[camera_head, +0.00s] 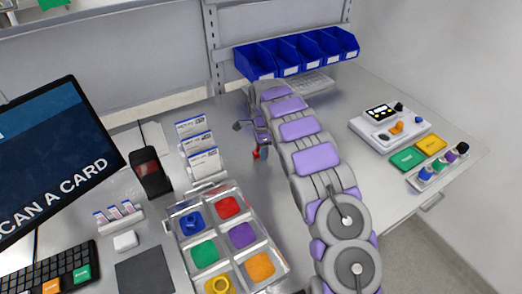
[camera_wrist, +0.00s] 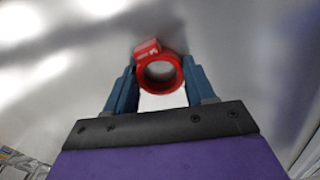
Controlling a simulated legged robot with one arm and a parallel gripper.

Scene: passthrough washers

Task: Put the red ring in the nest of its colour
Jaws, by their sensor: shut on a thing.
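The red ring (camera_wrist: 160,86) is held between the two blue fingers of my gripper (camera_wrist: 160,75) in the wrist view; a small red block-like part shows at its top. In the head view the red ring (camera_head: 256,154) is a small red spot below my gripper (camera_head: 259,144), over the bench behind the tray. The nest tray (camera_head: 284,262) stands lower centre. Its red nest (camera_head: 228,207) is at the back right and looks empty. My gripper is behind and to the right of this nest, apart from it. The exact height of the ring is unclear.
The tray also has blue, green, purple, orange and yellow nests; blue (camera_head: 191,222) and yellow (camera_head: 219,285) ring-like pieces sit in theirs. White-blue boxes (camera_head: 203,161) stand behind the tray. Blue bins (camera_head: 297,53) are at the back, a control box (camera_head: 388,127) at right.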

